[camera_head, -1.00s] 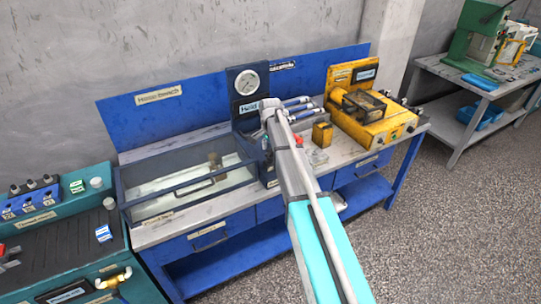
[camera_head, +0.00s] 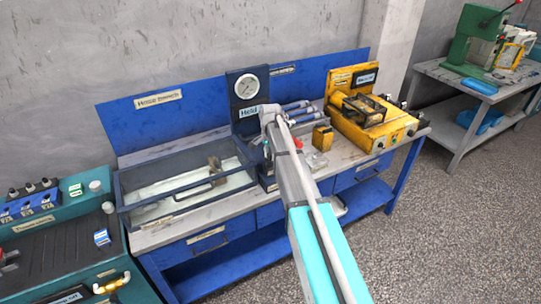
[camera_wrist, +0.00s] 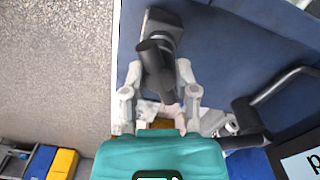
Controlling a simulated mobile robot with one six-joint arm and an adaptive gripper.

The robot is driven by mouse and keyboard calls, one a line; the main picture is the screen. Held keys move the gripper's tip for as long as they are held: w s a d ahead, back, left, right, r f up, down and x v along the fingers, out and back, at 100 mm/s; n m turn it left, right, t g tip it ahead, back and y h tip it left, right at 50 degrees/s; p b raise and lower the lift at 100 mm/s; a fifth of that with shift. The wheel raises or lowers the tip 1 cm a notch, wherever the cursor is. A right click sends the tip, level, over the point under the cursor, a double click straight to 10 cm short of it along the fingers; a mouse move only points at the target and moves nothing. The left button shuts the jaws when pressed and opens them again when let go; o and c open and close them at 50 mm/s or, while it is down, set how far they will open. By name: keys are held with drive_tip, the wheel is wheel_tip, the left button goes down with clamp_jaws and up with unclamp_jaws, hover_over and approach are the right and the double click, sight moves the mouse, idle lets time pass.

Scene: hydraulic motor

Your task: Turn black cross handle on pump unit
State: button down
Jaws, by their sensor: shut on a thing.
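In the wrist view my gripper (camera_wrist: 157,76) has its light grey fingers closed on either side of the black cross handle (camera_wrist: 156,58), which sits against a dark blue panel. Parts of the handle are hidden, and I cannot tell its turn angle. In the head view the pump unit with its round gauge (camera_head: 248,86) stands at the middle of the blue workbench. My arm reaches up to it from the front and hides the handle and most of my gripper.
A clear-topped tank (camera_head: 165,206) adjoins the pump unit on the left. A yellow unit (camera_head: 372,122) and a small yellow block (camera_head: 322,137) stand to the right.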

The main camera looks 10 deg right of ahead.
drive_tip(key=shift+n, duration=0.3)
drive_tip(key=n, duration=1)
idle(0.4)
drive_tip(key=shift+s, duration=0.1)
idle(0.4)
drive_tip(key=shift+c, duration=1.9)
unclamp_jaws()
drive_tip(key=shift+m, duration=0.3)
